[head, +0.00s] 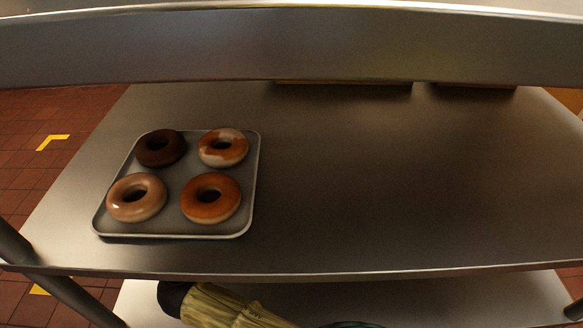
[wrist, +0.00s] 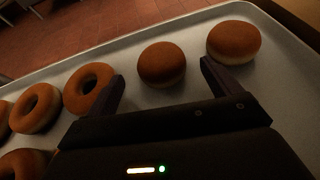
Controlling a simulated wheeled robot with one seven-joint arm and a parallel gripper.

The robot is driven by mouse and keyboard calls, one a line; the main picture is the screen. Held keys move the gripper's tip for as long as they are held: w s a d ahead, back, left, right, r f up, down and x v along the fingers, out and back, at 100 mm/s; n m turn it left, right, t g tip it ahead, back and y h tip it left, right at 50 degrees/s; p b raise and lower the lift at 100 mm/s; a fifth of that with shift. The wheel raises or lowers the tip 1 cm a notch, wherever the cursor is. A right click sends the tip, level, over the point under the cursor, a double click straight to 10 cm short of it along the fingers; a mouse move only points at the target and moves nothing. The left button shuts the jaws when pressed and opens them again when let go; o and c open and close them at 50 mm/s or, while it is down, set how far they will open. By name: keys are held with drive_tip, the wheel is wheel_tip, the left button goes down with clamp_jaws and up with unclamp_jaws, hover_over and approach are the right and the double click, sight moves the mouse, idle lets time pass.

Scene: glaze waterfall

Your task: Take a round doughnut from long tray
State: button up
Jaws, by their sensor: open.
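In the wrist view, a pale long tray (wrist: 205,95) holds brown doughnuts. A round doughnut without a hole (wrist: 162,63) lies just ahead of the gap between my gripper's fingertips. A second round doughnut (wrist: 234,42) lies to its right, beyond the right fingertip. Ring doughnuts (wrist: 90,88) lie to the left, the nearest one close by the left fingertip. My gripper (wrist: 160,76) is open, with nothing held between its fingers. The head view does not show my gripper.
In the head view, a smaller grey tray (head: 180,236) with several ring doughnuts stands on the left of a steel shelf (head: 400,180). The shelf's right side is clear. A steel bar (head: 300,45) crosses above. A yellow ridged object (head: 225,308) shows below the shelf's front edge.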

drive_tip(key=b+x, duration=0.2)
drive_tip(key=x, duration=0.1)
drive_tip(key=shift+s+f, duration=0.15)
drive_tip(key=shift+f, duration=0.1)
drive_tip(key=shift+w+d, duration=0.1)
drive_tip(key=shift+w, duration=0.2)
drive_tip(key=shift+r, duration=0.15)
drive_tip(key=c, duration=1.1)
